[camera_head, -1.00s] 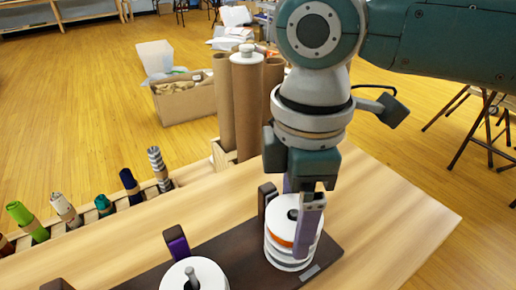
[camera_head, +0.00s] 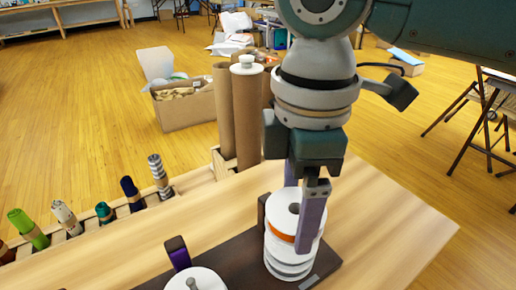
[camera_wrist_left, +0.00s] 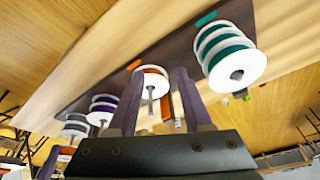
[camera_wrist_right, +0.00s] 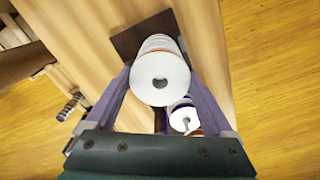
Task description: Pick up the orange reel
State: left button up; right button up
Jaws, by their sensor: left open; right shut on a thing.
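The orange reel (camera_head: 281,235) has white flanges and an orange band. It is at the top of a stack of white reels (camera_head: 285,262) on the dark rack. My right gripper (camera_head: 307,245) points down and is shut on it, one finger on each side. In the right wrist view the reel's white top flange (camera_wrist_right: 160,79) lies between the fingers. My left gripper shows only in the left wrist view (camera_wrist_left: 158,76), open, with another orange-banded reel (camera_wrist_left: 153,82) on a peg beyond its fingers.
The dark rack (camera_head: 235,258) also holds a white-flanged reel (camera_head: 196,281) with a peg. Coloured rolls (camera_head: 131,192) stand along the table's far edge. Tall cardboard tubes (camera_head: 246,115) stand behind the rack. The tabletop (camera_head: 385,215) at right is clear.

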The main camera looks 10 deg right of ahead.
notch_tip(320, 180, up, 17)
jog(key=p, duration=0.3)
jog(key=shift+f, duration=0.2)
